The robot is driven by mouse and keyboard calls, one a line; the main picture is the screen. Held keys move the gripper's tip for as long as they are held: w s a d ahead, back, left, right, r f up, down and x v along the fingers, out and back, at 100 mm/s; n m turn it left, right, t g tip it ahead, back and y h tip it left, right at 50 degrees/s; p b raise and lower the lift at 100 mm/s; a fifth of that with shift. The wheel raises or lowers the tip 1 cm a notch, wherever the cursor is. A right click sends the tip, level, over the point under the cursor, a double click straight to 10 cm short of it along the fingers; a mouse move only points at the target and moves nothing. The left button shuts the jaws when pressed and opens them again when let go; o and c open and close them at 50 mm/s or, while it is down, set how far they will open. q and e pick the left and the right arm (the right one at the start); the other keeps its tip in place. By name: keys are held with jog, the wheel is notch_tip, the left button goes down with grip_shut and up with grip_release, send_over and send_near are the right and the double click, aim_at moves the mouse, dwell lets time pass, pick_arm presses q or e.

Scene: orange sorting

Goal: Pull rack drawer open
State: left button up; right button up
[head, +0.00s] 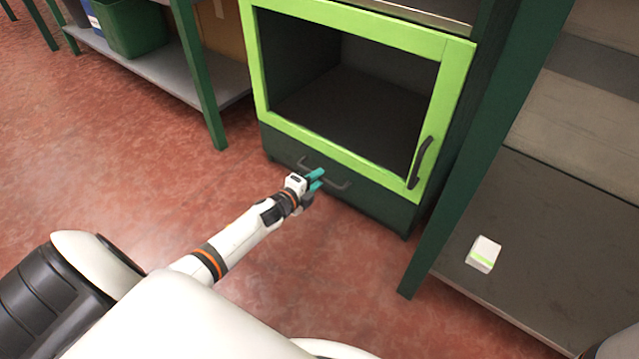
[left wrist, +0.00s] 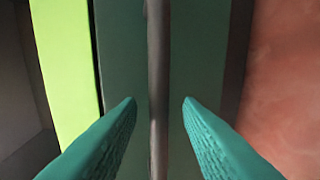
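The rack drawer (head: 384,204) is the dark green front at the bottom of the cabinet, below the bright green door frame. It looks shut. Its dark bar handle (head: 338,186) runs across the front. My left gripper (head: 318,179) is at the handle, with its teal fingers apart. In the left wrist view the handle (left wrist: 158,70) runs between the two open fingertips (left wrist: 158,102), with a gap visible on each side. Behind it is the drawer front (left wrist: 200,60). My right gripper is not seen.
The green-framed door (head: 455,75) with a dark handle (head: 420,162) is above the drawer. A shelf on the right (head: 540,215) holds a small white box (head: 484,254). A green bin (head: 130,25) sits on a shelf at the left. Red floor before the drawer is clear.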

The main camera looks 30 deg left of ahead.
pick_arm(q)
jog(key=shift+b+x, duration=0.3)
jog(key=shift+x, duration=0.7)
grip_shut()
jog(key=shift+s, duration=0.1)
